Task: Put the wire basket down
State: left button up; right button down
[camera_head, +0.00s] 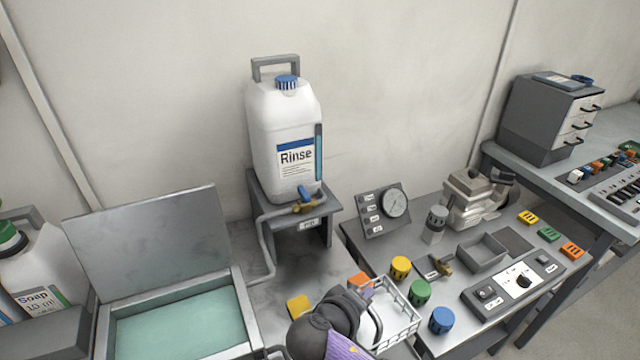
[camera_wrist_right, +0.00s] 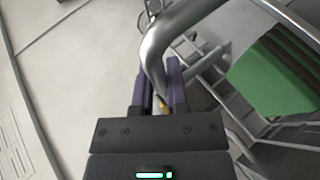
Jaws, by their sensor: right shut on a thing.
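The white wire basket (camera_head: 402,318) is at the lower middle of the head view, at the front-left edge of the table with the coloured caps. My right gripper (camera_head: 367,294) is at its left side, shut on the basket. In the right wrist view, the purple fingers (camera_wrist_right: 161,88) close around part of a thick curved metal bar (camera_wrist_right: 152,48), with thinner wires to the right. The arm hides part of the basket, and I cannot tell whether its bottom touches a surface. My left gripper is out of view.
Yellow (camera_head: 400,267), green (camera_head: 420,292) and blue (camera_head: 442,320) caps stand close by the basket. A control box (camera_head: 512,283) is to the right. An open-lidded basin (camera_head: 180,327) is at left. A Rinse jug (camera_head: 283,140) stands on a raised stand behind.

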jog(key=s+d+r+n+y+b, duration=0.1)
jog(key=s+d+r+b, duration=0.1)
jog(key=s+r+b, duration=0.1)
jog(key=s+d+r+n+t+y+b, duration=0.1)
jog(key=s+r+b, duration=0.2)
jog(key=s+r, duration=0.1)
jog(key=shift+s+d+r, duration=0.3)
jog(key=shift+d+r, duration=0.05)
jog(key=shift+r, duration=0.4)
